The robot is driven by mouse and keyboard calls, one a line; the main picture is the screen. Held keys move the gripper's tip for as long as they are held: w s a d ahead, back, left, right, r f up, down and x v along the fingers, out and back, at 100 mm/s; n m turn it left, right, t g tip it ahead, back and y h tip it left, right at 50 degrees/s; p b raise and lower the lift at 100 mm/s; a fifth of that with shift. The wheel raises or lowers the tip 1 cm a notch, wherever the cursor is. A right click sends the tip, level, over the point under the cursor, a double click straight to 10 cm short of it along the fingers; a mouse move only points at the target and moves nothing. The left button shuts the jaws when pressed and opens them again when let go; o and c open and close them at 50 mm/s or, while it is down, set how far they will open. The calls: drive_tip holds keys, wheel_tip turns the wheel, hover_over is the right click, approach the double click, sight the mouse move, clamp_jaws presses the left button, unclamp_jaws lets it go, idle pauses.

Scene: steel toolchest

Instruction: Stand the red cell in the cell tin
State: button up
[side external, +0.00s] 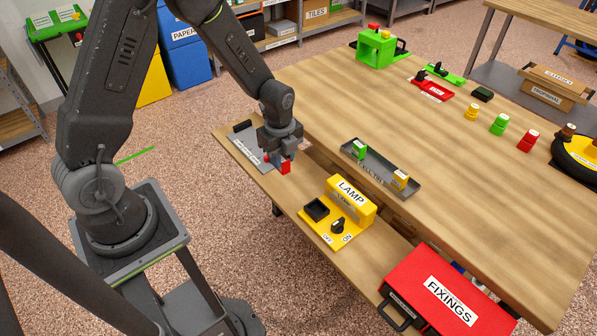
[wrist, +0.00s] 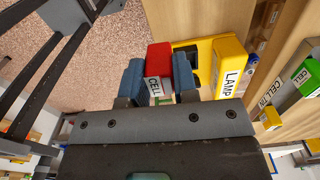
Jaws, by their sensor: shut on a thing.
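The red cell (side external: 285,166), with a white label, is between the jaws of my gripper (side external: 275,158), above the lower wooden ledge. In the wrist view the red cell (wrist: 158,58) shows between the two blue-grey fingers of my gripper (wrist: 158,78), its CELL label facing the camera. The fingers are shut on it. The cell tin (side external: 376,178) is a long, shallow grey tray on the tabletop, to the right of my gripper. A green cell (side external: 359,149) is at its far end and a yellow cell (side external: 400,180) at its near end. The middle is clear.
The yellow LAMP unit (side external: 345,210), with a dark socket and a knob, sits on the ledge to the right of my gripper. A grey plate (side external: 252,146) lies behind my gripper. A red FIXINGS case (side external: 450,290) is at the near right.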

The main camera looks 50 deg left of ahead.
drive_tip(key=w+d+r, duration=0.2)
drive_tip(key=w+r, duration=0.3)
drive_tip(key=w, duration=0.4)
drive_tip(key=w+d+r, duration=0.2)
drive_tip(key=w+r, duration=0.3)
drive_tip(key=w, duration=0.3)
hover_over(376, 167)
wheel_tip(376, 167, down, 7)
drive_tip(key=shift+r, duration=0.1)
drive_tip(key=shift+f, duration=2.1)
drive_tip(key=shift+f, duration=0.15)
drive_tip(key=o, duration=0.9)
drive_tip(key=shift+o, duration=0.2)
